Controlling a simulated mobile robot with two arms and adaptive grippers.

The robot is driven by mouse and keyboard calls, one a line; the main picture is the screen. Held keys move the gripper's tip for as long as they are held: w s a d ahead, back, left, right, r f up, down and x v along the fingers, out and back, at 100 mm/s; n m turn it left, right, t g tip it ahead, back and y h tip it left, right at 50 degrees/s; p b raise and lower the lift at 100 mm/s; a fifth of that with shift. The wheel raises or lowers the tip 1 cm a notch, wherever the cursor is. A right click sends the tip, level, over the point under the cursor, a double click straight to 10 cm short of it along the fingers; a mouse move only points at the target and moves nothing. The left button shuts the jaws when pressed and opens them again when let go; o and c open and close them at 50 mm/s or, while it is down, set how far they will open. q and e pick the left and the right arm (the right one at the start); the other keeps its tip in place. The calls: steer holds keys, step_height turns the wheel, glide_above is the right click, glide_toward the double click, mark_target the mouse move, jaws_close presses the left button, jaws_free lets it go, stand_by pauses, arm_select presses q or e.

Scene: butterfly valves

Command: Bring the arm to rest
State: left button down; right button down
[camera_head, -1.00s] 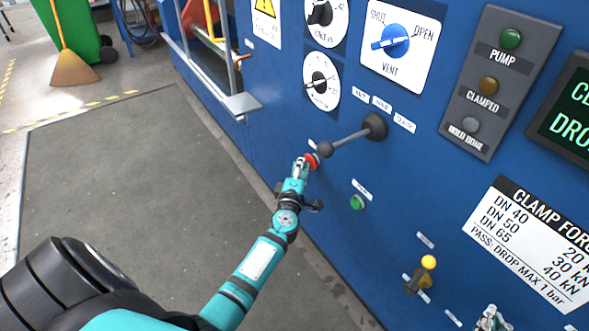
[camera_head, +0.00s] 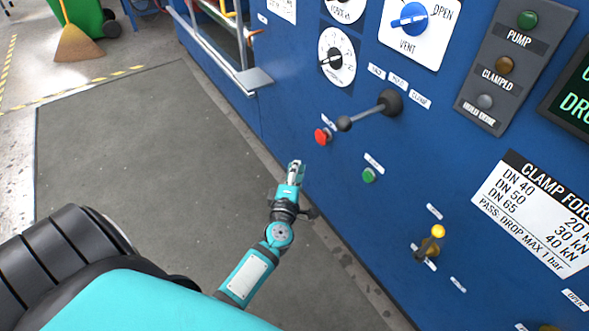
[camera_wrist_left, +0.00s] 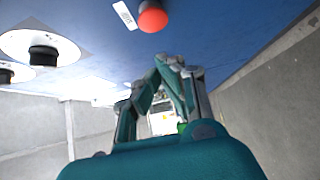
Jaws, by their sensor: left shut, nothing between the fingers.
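My left gripper (camera_head: 296,168) is shut and empty, held in front of the blue panel and apart from it, to the lower left of the red button (camera_head: 323,136). In the left wrist view its fingers (camera_wrist_left: 168,68) meet at the tips, and the red button (camera_wrist_left: 152,17) shows just beyond and above them. My left arm (camera_head: 250,272) reaches up from the bottom of the head view. My right gripper is not in view.
The blue panel carries a lever with a black knob (camera_head: 345,123), a green button (camera_head: 368,175), a yellow-topped toggle (camera_head: 438,231) and a blue vent knob (camera_head: 409,17). A small grey ledge (camera_head: 254,78) juts out. The grey floor mat (camera_head: 130,150) is clear.

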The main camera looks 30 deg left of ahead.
arm_select(q)
steer(key=shift+s+d, duration=0.2)
steer(key=shift+s, duration=0.25)
